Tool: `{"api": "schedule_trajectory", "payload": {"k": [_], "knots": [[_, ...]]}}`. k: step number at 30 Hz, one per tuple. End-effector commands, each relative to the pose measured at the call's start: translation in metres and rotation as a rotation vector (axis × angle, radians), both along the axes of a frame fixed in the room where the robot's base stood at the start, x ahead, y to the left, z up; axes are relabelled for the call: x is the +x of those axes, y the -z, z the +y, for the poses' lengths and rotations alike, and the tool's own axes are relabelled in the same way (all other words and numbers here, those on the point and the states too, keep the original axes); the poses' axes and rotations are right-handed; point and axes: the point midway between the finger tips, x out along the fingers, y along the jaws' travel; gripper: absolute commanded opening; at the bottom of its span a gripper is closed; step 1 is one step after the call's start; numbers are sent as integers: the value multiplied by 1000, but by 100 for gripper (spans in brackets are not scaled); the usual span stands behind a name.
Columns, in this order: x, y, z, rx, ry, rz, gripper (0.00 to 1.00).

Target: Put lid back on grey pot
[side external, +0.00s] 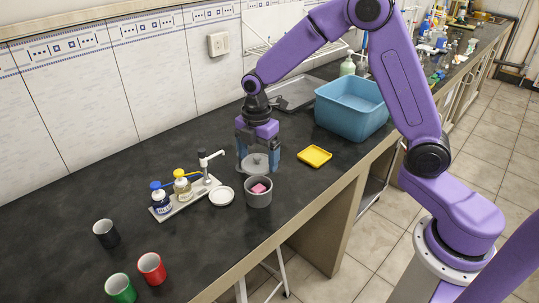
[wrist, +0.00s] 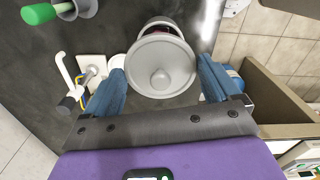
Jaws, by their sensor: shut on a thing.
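The grey pot (side external: 258,199) stands open on the dark bench near its front edge, with a pink thing (side external: 259,188) inside. The lid is above the bench, just behind the pot's opening in the side view, and appears apart from the pot. In the wrist view the lid (wrist: 160,75) is between the fingers (wrist: 161,72) and covers most of the pot (wrist: 165,22), whose far rim shows past it.
Black, red and green cups stand at front left.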

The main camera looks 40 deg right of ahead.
Motion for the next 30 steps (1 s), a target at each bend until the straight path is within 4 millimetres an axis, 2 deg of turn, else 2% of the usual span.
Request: {"api": "schedule_trajectory", "payload": {"k": [18, 30], "knots": [[0, 48, 0, 0, 0, 1, 60], [-1, 62, 0, 0, 0, 0, 60]]}}
